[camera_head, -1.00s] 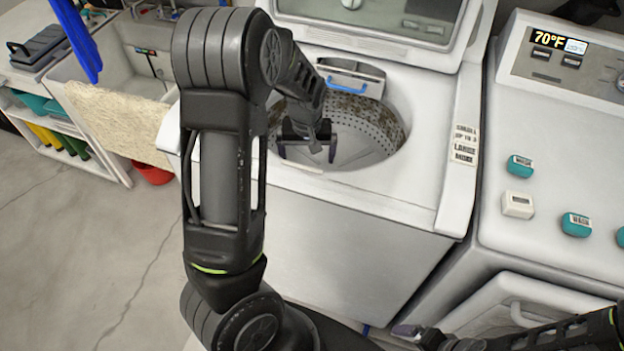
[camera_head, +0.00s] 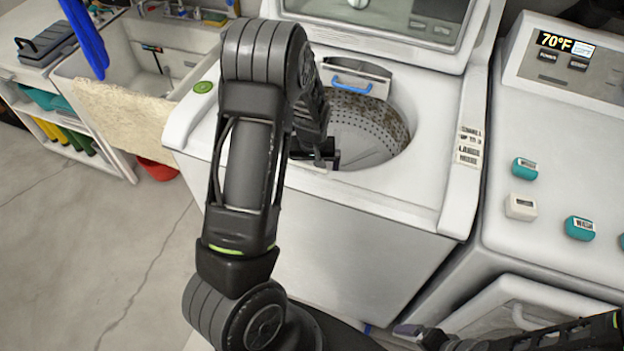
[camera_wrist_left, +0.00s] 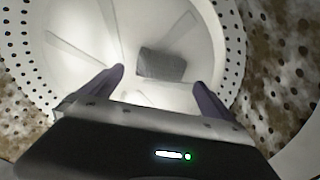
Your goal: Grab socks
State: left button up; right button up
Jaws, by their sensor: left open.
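A small grey folded piece of cloth, apparently the socks (camera_wrist_left: 162,65), lies on the pale floor of the washer drum in the left wrist view. In the head view I cannot make it out. My left gripper (camera_wrist_left: 158,80) is open inside the drum, its two purple-grey fingers apart with the cloth showing between and beyond their tips. No cloth is visibly held. In the head view this gripper (camera_head: 322,158) is at the drum's near left, partly hidden by my forearm. My right gripper (camera_head: 412,331) shows only partly at the bottom, its jaws unclear.
The top-loading washer (camera_head: 430,185) has its lid (camera_head: 400,22) raised and a perforated drum (camera_head: 375,118) with a narrow rim. A second machine (camera_head: 560,130) with teal knobs stands right. A sink (camera_head: 150,60) and a red bucket (camera_head: 157,170) are left.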

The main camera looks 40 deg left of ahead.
pick_arm(q)
jog(key=f, duration=0.4)
jog(key=shift+w+a+f+p, duration=0.1)
jog(key=shift+a+f+p, duration=0.1)
jog(key=shift+f+p, duration=0.15)
jog(key=shift+c, duration=0.3)
jog(key=c, duration=1.2)
